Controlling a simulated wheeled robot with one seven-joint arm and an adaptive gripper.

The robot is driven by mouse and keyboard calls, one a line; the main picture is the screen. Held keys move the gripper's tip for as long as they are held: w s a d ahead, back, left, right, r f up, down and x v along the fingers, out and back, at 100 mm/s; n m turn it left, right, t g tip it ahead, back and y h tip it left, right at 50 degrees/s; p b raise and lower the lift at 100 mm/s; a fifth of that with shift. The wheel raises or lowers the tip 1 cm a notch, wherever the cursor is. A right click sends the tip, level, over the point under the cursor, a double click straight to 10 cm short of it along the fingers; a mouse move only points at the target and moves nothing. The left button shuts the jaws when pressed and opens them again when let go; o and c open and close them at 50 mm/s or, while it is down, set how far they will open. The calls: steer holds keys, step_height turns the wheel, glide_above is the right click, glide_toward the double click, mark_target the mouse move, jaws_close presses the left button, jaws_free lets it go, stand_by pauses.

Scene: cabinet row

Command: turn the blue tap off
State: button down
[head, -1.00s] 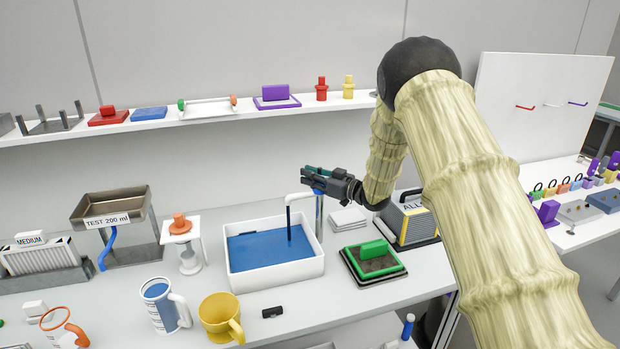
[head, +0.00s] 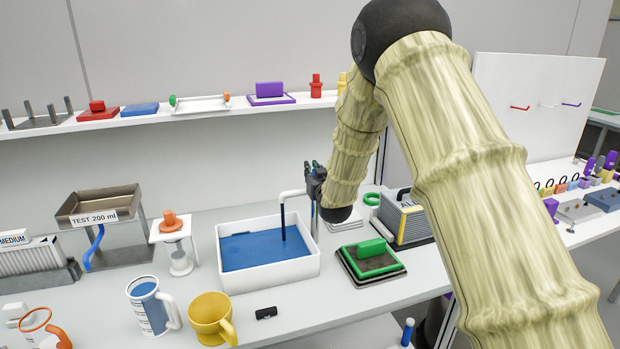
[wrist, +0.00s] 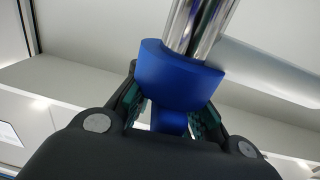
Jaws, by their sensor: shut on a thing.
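The blue tap's handle (wrist: 178,78) fills the middle of the wrist view, below a shiny metal post (wrist: 200,25). My gripper (wrist: 172,120) is shut on this handle, with its green-padded fingers on either side. In the head view my gripper (head: 314,172) is at the tap post, at the right side of the basin, and hides the handle. The tap's white spout (head: 291,194) reaches left over the white basin (head: 268,284). A dark blue stream (head: 283,222) runs from the spout into the blue water (head: 255,252).
A green-handled block on a dark tray (head: 372,262) and a grey box (head: 402,220) stand right of the basin. A yellow mug (head: 210,316) and a blue-and-white mug (head: 148,305) stand in front. A shelf (head: 190,112) with several items runs behind.

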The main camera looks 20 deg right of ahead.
steer(key=shift+s+d+r+m+g+h+p, duration=0.1)
steer(key=shift+d+m+g+h, duration=0.5)
steer(key=shift+m+h, duration=1.05)
steer(key=shift+s+d+r+m+g+h+p, duration=0.15)
steer(key=shift+m+g+h, duration=0.8)
steer(key=shift+h, duration=1.2)
steer(key=shift+s+d+m+g+h+p, duration=0.1)
steer(key=shift+d+m+g+h, duration=0.45)
steer(key=shift+m+h, duration=1.1)
steer(key=shift+s+a+f+g+h, duration=0.1)
steer(key=shift+g+h, duration=0.2)
steer(key=shift+h, duration=0.15)
steer(key=c, duration=1.4)
jaws_free()
steer(key=shift+c, duration=0.2)
steer(key=shift+f, duration=0.1)
